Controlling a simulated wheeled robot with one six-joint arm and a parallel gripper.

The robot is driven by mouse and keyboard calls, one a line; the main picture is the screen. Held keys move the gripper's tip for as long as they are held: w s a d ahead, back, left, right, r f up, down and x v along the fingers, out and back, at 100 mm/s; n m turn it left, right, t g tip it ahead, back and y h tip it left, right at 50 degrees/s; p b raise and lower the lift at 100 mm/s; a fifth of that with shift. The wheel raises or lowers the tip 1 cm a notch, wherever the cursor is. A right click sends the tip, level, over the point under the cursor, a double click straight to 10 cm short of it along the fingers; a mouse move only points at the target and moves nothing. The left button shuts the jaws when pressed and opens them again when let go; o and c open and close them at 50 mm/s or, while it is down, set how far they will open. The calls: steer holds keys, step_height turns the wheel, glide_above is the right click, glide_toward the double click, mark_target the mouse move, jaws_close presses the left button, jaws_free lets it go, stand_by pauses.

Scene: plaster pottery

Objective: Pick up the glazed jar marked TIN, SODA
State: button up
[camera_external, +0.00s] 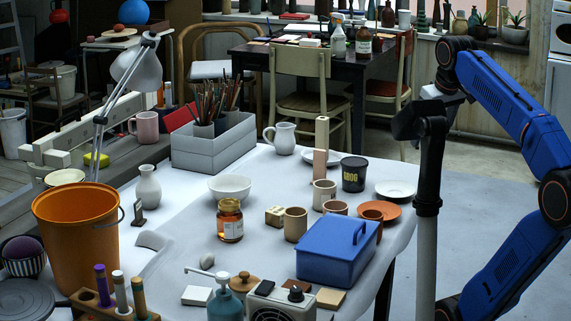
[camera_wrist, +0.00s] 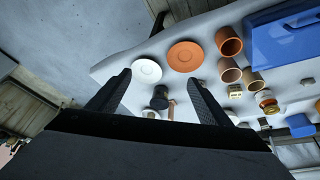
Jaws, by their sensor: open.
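An amber jar (camera_external: 230,222) with a white label stands on the white-covered table, left of a small tan block; the label is too small to read. What seems to be the same jar shows in the wrist view (camera_wrist: 271,109), right of my fingers. A dark jar marked GROG (camera_external: 354,174) stands at the far right of the table. My gripper is open and empty in the wrist view (camera_wrist: 159,78), its two black fingers apart. In the external view my arm's dark end hangs beyond the table's right edge, away from the amber jar.
A blue toolbox (camera_external: 338,251), several cups and an orange saucer (camera_external: 379,210) stand right of the amber jar. A tall block tower (camera_external: 321,150) rises behind. A white bowl (camera_external: 230,187) is close behind the jar. Bare tabletop lies left of it.

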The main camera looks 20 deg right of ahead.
steer(key=w+a+r+n+g, duration=0.2)
steer(key=w+a+n, duration=0.7)
steer(key=w+n, duration=0.35)
steer(key=n+g, duration=0.2)
steer(key=n, duration=0.8)
glide_above(324, 194)
steer(key=w+d, duration=0.1)
steer(key=w, duration=0.3)
step_height(324, 194, down, 3)
steer(key=f, duration=1.7)
steer(key=shift+s+d, duration=0.25)
steer(key=shift+s, duration=0.05)
steer(key=shift+s+f, duration=0.15)
steer(key=shift+f, duration=1.15)
steer(key=shift+s+f, duration=0.1)
steer(key=shift+f, duration=1.2)
steer(key=c, duration=1.2)
